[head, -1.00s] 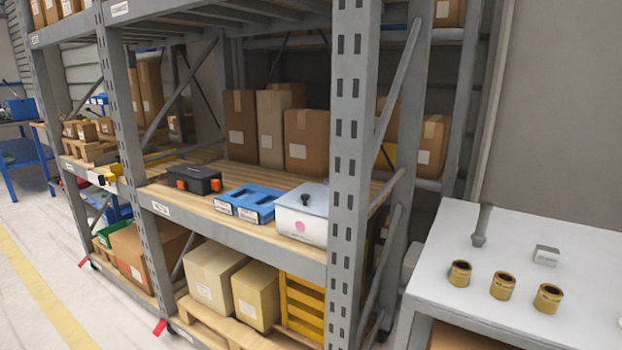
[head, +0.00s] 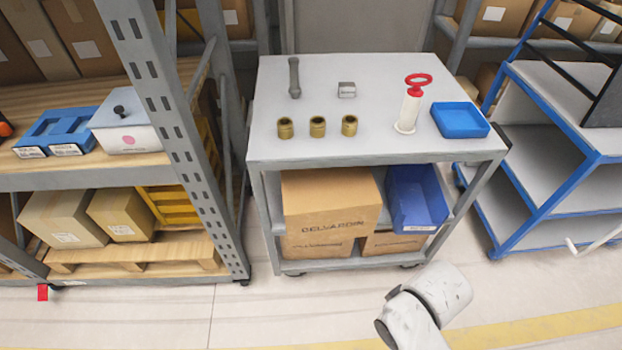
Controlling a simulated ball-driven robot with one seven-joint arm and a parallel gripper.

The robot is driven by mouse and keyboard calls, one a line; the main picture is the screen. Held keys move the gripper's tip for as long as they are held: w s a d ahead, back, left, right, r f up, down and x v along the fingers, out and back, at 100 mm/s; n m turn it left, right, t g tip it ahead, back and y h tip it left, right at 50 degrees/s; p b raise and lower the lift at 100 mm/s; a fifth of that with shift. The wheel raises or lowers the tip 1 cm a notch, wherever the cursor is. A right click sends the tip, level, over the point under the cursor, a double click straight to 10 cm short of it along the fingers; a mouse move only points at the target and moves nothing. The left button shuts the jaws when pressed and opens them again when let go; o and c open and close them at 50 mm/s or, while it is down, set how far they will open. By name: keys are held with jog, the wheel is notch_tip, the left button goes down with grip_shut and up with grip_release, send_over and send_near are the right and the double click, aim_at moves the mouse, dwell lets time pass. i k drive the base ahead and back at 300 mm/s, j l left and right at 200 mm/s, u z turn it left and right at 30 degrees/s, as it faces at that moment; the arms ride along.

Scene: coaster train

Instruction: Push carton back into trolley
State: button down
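A grey trolley (head: 370,150) stands in the middle of the head view. A large brown carton (head: 330,205) with dark lettering sits on its lower shelf, at the left. The carton's front face is near the shelf's front edge; I cannot tell how far it sticks out. A smaller brown carton (head: 392,243) shows to its right, partly hidden under a blue bin. A white arm link of mine is at the bottom, in front of the trolley. My gripper is not in view.
A blue bin (head: 416,199) shares the lower shelf. Brass cylinders (head: 317,127), a red-handled white object (head: 411,102) and a blue tray (head: 460,120) stand on top. Grey shelving (head: 165,95) is at left, a blue-framed cart (head: 555,150) at right. Floor in front is clear.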

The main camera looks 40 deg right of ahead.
aim_at(328, 204)
jog(key=l+u, duration=0.4)
jog(key=l, duration=0.7)
jog(key=l+u, duration=0.35)
jog(key=l, duration=0.8)
